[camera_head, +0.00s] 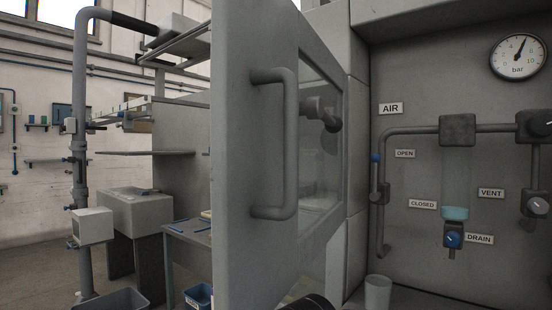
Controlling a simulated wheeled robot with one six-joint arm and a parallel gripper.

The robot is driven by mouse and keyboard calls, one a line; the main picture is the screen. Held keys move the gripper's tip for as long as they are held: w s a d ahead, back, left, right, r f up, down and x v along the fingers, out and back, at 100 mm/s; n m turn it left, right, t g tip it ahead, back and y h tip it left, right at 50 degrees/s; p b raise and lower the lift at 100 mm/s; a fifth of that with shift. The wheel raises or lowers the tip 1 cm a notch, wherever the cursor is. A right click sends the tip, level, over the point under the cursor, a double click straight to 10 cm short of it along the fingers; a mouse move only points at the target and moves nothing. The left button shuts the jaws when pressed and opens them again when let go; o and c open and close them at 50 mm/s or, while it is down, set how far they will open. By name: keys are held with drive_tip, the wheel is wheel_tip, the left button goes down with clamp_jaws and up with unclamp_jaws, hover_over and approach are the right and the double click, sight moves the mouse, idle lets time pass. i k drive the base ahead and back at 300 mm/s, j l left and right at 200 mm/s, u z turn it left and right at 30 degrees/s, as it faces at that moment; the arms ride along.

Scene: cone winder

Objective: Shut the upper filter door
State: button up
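A grey door (250,190) stands swung open toward me in the middle of the view, its near edge at the left. I take it to be the upper filter door. A grey vertical bar handle (291,140) is on its face, and a window (325,180) sits to the right of the handle. The door's far side runs back toward the grey cabinet frame (357,130). A dark round form shows at the window; I cannot tell what it is. The door's bottom edge is out of view. My gripper's fingers are not in view.
At right, a panel carries pipes, valves, a pressure gauge (518,57) and a clear bowl (456,185). A cup (378,293) stands below it. Some floor shows at far left.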

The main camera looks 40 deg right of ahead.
sight(260, 253)
drive_tip(key=i+l+z, duration=0.25)
drive_tip(key=z, duration=0.3)
drive_tip(key=k+l, duration=0.4)
drive_tip(key=k, duration=0.15)
drive_tip(key=k+l, duration=0.45)
drive_tip(key=k+j+z, duration=0.05)
